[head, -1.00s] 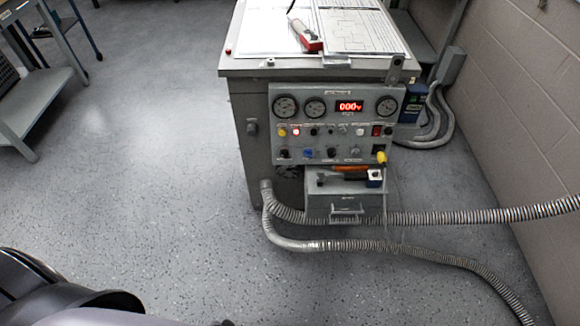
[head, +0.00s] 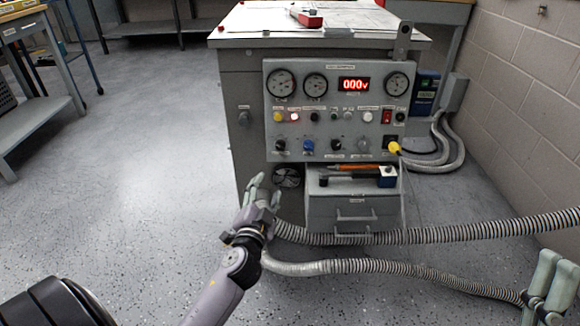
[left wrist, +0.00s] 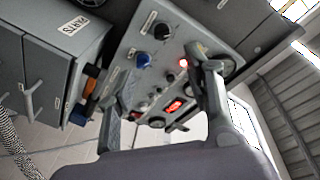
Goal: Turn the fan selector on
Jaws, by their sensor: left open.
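The grey control panel (head: 348,122) on the cabinet front carries gauges, a red 000V display (head: 353,84), buttons and a lower row of knobs. That row has a black knob (head: 280,145), a blue knob (head: 308,146) and another black knob (head: 336,145). The labels are too small to read, so I cannot tell which is the fan selector. My left gripper (head: 262,188) is open, below and left of the panel. In the left wrist view, the blue knob (left wrist: 143,61) and a black knob (left wrist: 162,32) show beyond its spread fingers (left wrist: 158,72). My right gripper (head: 560,275) is at the right edge, partly cut off.
A grey drawer box (head: 352,210) marked PARTS sticks out below the panel, with tools on top. A yellow plug (head: 394,148) juts out at right. Ribbed hoses (head: 420,236) cross the floor. The left floor is clear.

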